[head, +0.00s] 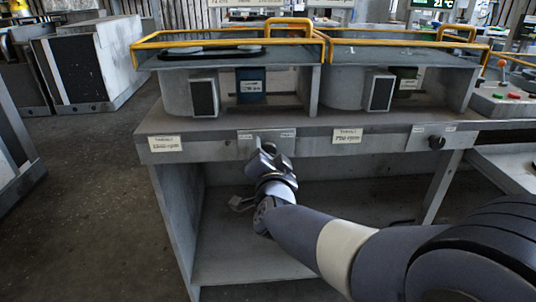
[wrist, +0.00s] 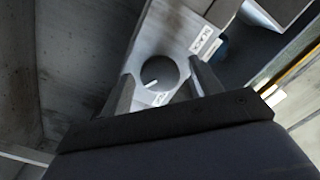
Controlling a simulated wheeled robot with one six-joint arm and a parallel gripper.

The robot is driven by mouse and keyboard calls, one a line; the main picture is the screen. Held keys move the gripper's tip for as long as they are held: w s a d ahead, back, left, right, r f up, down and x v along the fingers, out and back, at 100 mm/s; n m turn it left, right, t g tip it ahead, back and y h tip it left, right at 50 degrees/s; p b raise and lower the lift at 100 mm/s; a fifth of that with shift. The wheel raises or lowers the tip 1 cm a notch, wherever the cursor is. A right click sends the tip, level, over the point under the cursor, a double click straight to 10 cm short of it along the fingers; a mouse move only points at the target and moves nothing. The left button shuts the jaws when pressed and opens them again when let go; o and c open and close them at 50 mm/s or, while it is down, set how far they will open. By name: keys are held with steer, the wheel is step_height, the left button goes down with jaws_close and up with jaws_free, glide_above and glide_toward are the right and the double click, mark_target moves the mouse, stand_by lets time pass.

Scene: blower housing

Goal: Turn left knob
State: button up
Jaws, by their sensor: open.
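The left knob (wrist: 160,75) is a dark round dial with a white pointer mark, set on a pale plate in the wrist view. In the head view my arm covers most of this knob, at the middle of the bench's front rail. My gripper (wrist: 157,92) is open, with one finger on each side of the knob. I cannot tell whether either finger touches it. In the head view my gripper (head: 268,152) is at the front rail. The right knob (head: 437,144) is dark and round, farther right on the same rail.
The grey bench (head: 300,128) carries two blower housings with yellow rails (head: 228,42). Paper labels (head: 165,143) are on the front rail. A panel with colored buttons (head: 500,95) stands at the right. Open shelf space lies under the bench, and bare floor (head: 90,200) is at the left.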

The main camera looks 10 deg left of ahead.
steer(key=p+v, duration=0.2)
steer(key=v, duration=0.8)
steer(key=shift+s+d, duration=0.15)
steer(key=shift+s, duration=0.25)
steer(key=b+x, duration=0.1)
steer(key=x, duration=1)
steer(key=shift+b, duration=0.35)
steer(key=shift+s, duration=0.2)
